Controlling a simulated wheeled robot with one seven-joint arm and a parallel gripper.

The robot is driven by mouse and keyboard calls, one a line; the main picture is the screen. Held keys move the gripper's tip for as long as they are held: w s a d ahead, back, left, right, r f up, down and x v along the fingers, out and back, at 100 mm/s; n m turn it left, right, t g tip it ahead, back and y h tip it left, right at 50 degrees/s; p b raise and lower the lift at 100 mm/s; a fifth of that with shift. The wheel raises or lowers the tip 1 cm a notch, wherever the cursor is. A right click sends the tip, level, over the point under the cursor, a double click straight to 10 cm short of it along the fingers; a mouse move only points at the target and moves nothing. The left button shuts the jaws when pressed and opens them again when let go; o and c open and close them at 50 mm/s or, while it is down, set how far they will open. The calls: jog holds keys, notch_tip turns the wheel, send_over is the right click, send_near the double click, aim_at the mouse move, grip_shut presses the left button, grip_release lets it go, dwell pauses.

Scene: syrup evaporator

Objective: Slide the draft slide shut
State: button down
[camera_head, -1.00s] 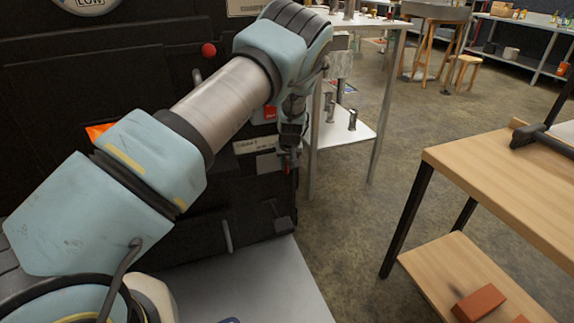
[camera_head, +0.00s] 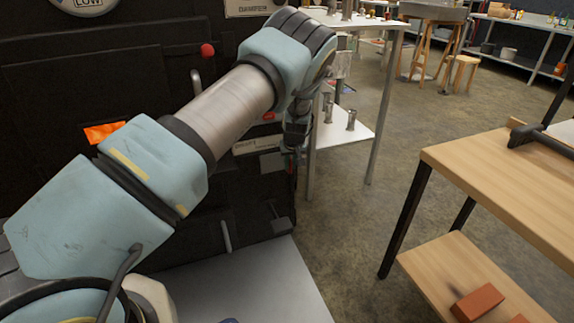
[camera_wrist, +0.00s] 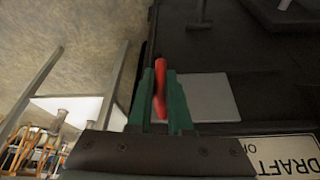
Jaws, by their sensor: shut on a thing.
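In the wrist view my gripper (camera_wrist: 161,100) has its two green fingers closed on a red handle (camera_wrist: 160,88). The handle stands beside a plain grey metal plate (camera_wrist: 207,97) on the dark evaporator front. I take the plate and red handle to be the draft slide. A white label reading "DRAFT" (camera_wrist: 278,155) is close by at the lower right. In the head view my gripper (camera_head: 294,156) is at the right edge of the black evaporator front, beside the plate (camera_head: 272,162). My arm hides part of the front, and the fingertips are too small to read there.
A black evaporator front (camera_head: 100,60) fills the left, with an orange glowing opening (camera_head: 104,132) and a red-knobbed handle (camera_head: 207,50). A metal shelf table (camera_head: 345,133) stands just right of my gripper. A wooden workbench (camera_head: 500,190) is at the right, with open floor between.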

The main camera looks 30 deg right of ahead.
jog(key=c, duration=1.1)
grip_release()
jog(key=shift+d, duration=0.35)
jog(key=shift+c, duration=0.2)
jog(key=o, duration=0.3)
jog(key=shift+a, duration=0.1)
jog(key=p+v, duration=0.1)
jog(key=v, duration=1)
jog(key=shift+s, duration=0.2)
